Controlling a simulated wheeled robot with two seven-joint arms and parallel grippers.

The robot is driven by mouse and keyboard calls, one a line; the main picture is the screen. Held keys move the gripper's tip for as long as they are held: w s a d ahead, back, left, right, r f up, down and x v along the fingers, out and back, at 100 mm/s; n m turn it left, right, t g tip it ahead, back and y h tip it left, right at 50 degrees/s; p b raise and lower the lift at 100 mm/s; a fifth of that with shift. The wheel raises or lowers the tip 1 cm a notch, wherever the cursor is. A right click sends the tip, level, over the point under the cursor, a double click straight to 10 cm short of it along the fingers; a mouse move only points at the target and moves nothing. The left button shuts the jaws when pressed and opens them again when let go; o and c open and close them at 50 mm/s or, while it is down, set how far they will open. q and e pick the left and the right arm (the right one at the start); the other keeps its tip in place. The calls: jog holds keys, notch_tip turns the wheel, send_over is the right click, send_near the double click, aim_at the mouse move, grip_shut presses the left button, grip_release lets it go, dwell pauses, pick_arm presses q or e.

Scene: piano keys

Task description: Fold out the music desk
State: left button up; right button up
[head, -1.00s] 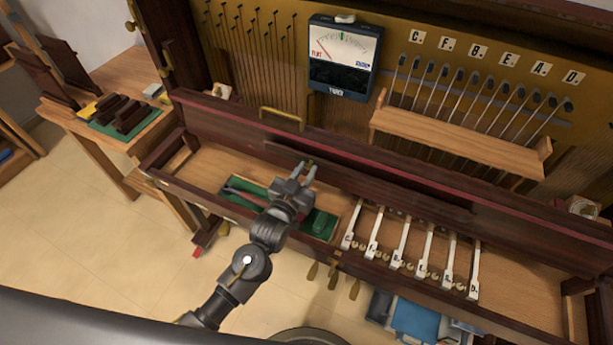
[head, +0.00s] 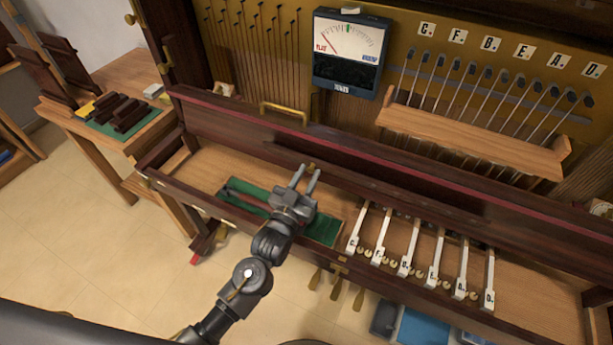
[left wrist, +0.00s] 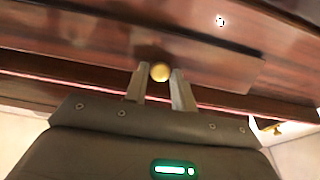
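The music desk (head: 390,195) is a long dark wood panel lying against the piano's front board behind the keys. It also fills the upper part of the left wrist view (left wrist: 205,66). A small round brass knob (head: 311,166) sits near its left end. In the left wrist view the knob (left wrist: 160,72) shows between my left fingertips. My left gripper (head: 307,172) is open with one finger on each side of the knob. I cannot tell whether the fingers touch it. My right gripper is not in view.
Several white lettered keys (head: 434,262) stand to the right of my left arm. A tuner meter (head: 346,55) and a wooden ledge (head: 470,140) are behind. A side table (head: 75,115) stands at the left.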

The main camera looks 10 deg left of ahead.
pick_arm(q)
jog(key=shift+o, duration=1.3)
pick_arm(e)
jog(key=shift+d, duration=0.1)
pick_arm(q)
jog(key=b+v, duration=0.2)
jog(key=v, duration=0.8)
jog(key=shift+s, duration=0.35)
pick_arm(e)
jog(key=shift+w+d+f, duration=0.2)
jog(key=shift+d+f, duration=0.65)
pick_arm(q)
jog(key=shift+a, duration=0.1)
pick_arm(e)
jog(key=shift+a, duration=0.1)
